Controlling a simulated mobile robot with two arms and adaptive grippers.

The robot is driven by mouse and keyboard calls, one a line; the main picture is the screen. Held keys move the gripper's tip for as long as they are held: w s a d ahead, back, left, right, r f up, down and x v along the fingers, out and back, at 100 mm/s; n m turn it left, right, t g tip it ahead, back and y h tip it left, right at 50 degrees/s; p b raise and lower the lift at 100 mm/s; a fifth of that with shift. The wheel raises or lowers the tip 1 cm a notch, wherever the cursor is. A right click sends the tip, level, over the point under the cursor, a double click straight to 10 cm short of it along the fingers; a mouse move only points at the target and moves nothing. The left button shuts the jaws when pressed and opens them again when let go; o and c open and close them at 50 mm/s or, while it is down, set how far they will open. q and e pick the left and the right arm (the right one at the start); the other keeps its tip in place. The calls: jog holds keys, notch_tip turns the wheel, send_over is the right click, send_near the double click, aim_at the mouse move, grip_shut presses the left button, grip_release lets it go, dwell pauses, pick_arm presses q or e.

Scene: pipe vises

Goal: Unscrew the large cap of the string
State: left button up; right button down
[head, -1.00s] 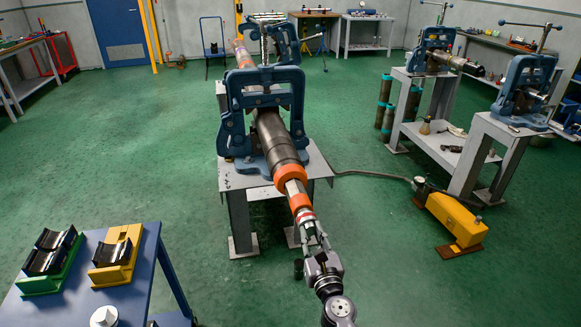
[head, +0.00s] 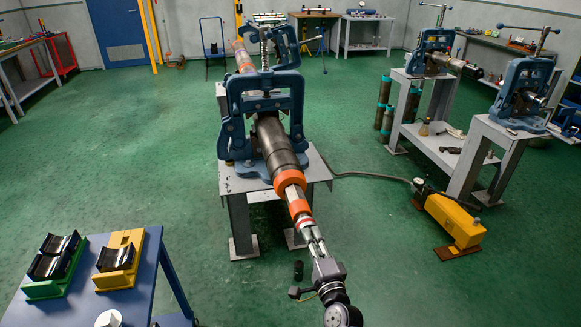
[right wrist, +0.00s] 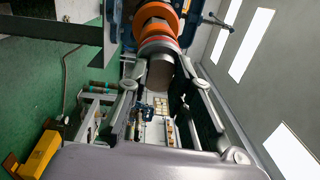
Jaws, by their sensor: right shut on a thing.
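The string (head: 272,140) is a long dark pipe clamped in a blue pipe vise (head: 262,105). Its near end steps down through an orange ring (head: 287,180) and a grey section to a narrower orange ring. A cap with a red and white band (head: 305,219) sits at the tip, in line with the string. My right gripper (head: 312,234) is shut on this end piece. In the right wrist view the two fingers lie on either side of the cap (right wrist: 160,68), whose round grey end faces my palm. No gap at the joint can be made out. My left gripper is not in view.
A blue table (head: 130,312) at lower left carries green and yellow cradles (head: 118,262). A yellow pump (head: 455,222) stands on the floor at right, with a hose to the vise stand. More vises (head: 525,90) stand at right. Floor around my right arm is mostly clear.

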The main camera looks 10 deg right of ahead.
jog(key=n+p, duration=0.1)
jog(key=n, duration=0.4)
jog(key=n+p, duration=0.1)
jog(key=n, duration=0.2)
jog(key=shift+s+f+g+y+p, duration=0.15)
jog(key=shift+f+g+y+p, duration=0.1)
jog(key=shift+g+y+p, duration=0.1)
jog(key=c, duration=1.8)
grip_release()
jog(key=shift+a, duration=0.1)
jog(key=o, duration=0.3)
jog(key=shift+r, duration=0.1)
jog(key=shift+r, duration=0.1)
